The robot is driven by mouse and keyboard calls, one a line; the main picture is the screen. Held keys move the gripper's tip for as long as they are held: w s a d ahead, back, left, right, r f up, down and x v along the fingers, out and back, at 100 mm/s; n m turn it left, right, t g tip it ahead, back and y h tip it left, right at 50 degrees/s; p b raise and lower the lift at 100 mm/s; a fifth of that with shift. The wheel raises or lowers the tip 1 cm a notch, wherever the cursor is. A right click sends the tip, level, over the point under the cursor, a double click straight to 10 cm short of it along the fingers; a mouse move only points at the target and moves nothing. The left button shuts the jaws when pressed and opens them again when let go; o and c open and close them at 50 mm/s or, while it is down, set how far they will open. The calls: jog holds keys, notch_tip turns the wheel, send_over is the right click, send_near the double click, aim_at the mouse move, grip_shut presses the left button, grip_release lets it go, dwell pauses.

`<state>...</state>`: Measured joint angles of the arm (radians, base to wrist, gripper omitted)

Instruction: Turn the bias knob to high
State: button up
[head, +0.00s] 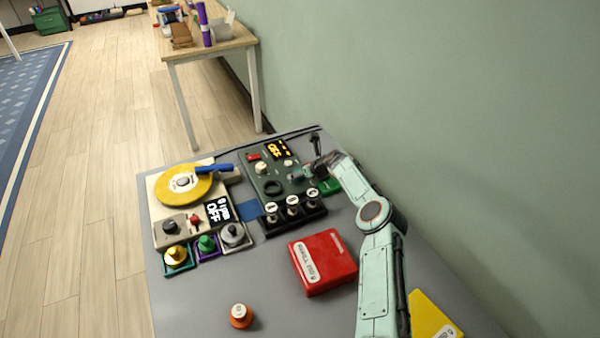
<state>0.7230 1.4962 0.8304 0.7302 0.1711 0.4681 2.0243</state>
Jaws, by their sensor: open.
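A dark green control panel (251,188) stands on the grey table. It carries a cream knob (261,168), a smaller pale knob (288,163), a red switch (253,157), a dark round dial (272,187) and an orange display (277,150) that seems to read OFF. The labels are too small to read, so I cannot tell which knob is the bias knob or how it is set. My gripper (308,162) is open over the panel's right side, beside the smaller pale knob. It partly hides that side, and contact cannot be told.
A device with a yellow disc (170,191) and blue arm stands left of the panel. Several coloured knobs stand before it. White-topped pieces (292,203) line the panel's front. A red box (323,262), orange knob (240,316) and yellow item (432,318) lie nearer. The wall is close right.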

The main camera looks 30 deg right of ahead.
grip_shut()
dwell(0.4)
jog(key=m+h, duration=0.3)
jog(key=m, duration=0.1)
jog(key=shift+a, duration=0.25)
jog(key=m+h, duration=0.2)
jog(key=shift+a+m, duration=0.1)
jog(key=shift+m, duration=0.2)
jog(key=m+g+h, duration=0.2)
jog(key=m+h, duration=0.1)
jog(key=m, duration=0.2)
jog(key=shift+m+g+h, duration=0.3)
